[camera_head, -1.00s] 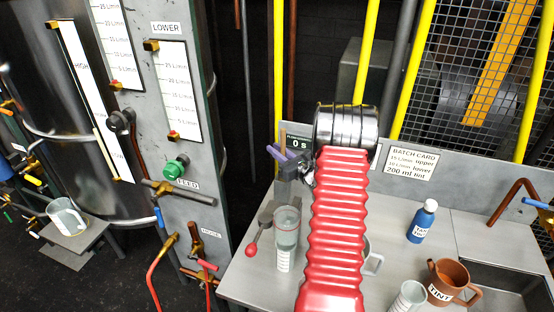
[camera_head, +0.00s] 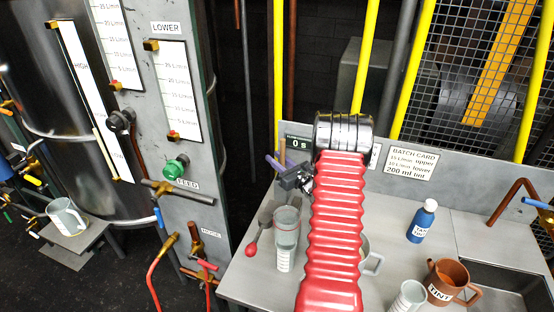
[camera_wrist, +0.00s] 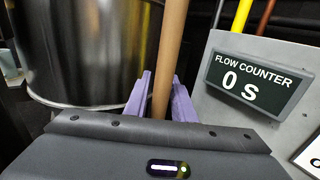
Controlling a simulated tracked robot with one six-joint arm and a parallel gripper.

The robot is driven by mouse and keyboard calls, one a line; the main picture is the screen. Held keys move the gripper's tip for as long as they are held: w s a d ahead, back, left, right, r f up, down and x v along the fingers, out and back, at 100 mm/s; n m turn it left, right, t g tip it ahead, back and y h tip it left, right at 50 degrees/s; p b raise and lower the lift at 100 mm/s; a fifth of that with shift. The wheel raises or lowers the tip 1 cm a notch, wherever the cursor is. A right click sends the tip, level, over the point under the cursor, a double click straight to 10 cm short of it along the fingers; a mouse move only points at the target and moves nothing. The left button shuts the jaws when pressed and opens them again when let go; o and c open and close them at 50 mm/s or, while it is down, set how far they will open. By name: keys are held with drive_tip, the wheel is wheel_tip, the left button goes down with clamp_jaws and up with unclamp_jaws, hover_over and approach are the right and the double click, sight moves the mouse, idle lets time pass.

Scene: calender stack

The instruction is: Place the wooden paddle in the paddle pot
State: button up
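The wooden paddle (camera_head: 282,151) shows as a thin brown stick standing upright beside the flow counter, at the back left of the bench. In the wrist view its shaft (camera_wrist: 168,55) is nearly upright and runs down between the two purple fingers of my gripper (camera_wrist: 160,100). The fingers lie close on both sides of it, so my gripper looks shut on it. The paddle's lower end is hidden behind my gripper body. My gripper (camera_head: 278,163) also shows in the head view, left of my red arm sleeve. I cannot make out the paddle pot for certain.
The flow counter (camera_wrist: 255,82) is close on the right. A blue bottle (camera_head: 422,222), a brown tint jug (camera_head: 447,283) and a clear cup (camera_head: 408,298) stand on the right.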

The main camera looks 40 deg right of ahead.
drive_tip(key=shift+o, duration=1)
drive_tip(key=s+a, duration=0.1)
drive_tip(key=s, duration=1.1)
drive_tip(key=shift+a, duration=0.15)
drive_tip(key=shift+r, duration=0.1)
drive_tip(key=shift+r, duration=0.1)
